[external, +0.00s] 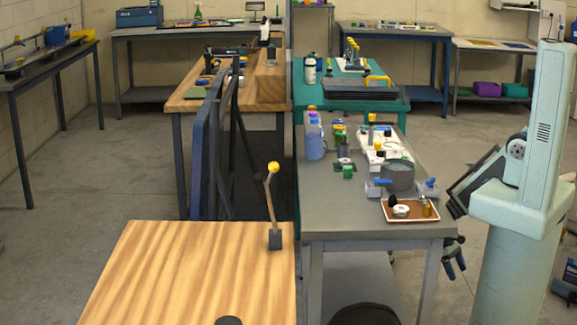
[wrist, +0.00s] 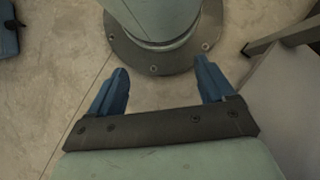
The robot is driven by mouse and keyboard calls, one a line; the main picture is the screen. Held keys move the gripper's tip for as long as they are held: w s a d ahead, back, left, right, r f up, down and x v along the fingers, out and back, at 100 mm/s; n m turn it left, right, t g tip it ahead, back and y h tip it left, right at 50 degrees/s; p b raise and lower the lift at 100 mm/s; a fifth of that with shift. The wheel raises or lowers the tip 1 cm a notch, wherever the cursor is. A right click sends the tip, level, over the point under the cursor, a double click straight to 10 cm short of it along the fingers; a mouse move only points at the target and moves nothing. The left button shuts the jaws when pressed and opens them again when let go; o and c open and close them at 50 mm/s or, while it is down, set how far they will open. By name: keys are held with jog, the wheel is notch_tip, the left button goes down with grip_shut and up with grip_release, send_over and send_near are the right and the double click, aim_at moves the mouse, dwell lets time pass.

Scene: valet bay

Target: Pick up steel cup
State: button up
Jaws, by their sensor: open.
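My gripper (external: 455,266) hangs low beside the right side of the grey table, below its top. In the wrist view my gripper (wrist: 162,68) has its two blue fingers wide apart with only floor and my base between them. No steel cup shows in the wrist view. My gripper is apart from both.
The grey table (external: 335,212) also holds a brown tray (external: 412,216) with small items, a purple-blue bottle (external: 315,138) and several small parts. Its front left is clear. A wooden table (external: 190,270) with an upright yellow-topped lever (external: 272,195) stands at left. A green table (external: 390,105) adjoins behind.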

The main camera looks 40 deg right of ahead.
jog(key=w+d+r+t+h, duration=0.1)
jog(key=w+d+r, duration=0.3)
jog(key=w+d, duration=0.7)
jog(key=w+d+r+t+h, duration=0.15)
jog(key=w+d+r, duration=0.25)
jog(key=w+d, duration=0.65)
jog(key=w+d+r+h, duration=0.1)
jog(key=w+d+r, duration=0.7)
jog(key=d+r, duration=0.3)
jog(key=w+d+r+h, duration=0.2)
jog(key=w+d+r, duration=0.6)
jog(key=r, duration=0.4)
jog(key=w+a+r+n+t, duration=0.35)
jog(key=w+a+r, duration=0.65)
jog(key=r, duration=0.4)
notch_tip(320, 180, up, 10)
jog(key=n+y, duration=0.6)
jog(key=n, duration=0.9)
send_over(343, 144)
jog(key=shift+m+t+h, duration=0.25)
jog(key=shift+t, duration=0.15)
jog(key=f, duration=0.7)
jog(key=shift+s+d+f, duration=0.2)
jog(key=shift+s+f, duration=0.1)
jog(key=shift+f, duration=0.1)
jog(key=shift+w+a+f, duration=0.1)
jog(key=shift+f, duration=1.35)
jog(key=shift+w+a+f, duration=0.1)
jog(key=shift+f, duration=1.3)
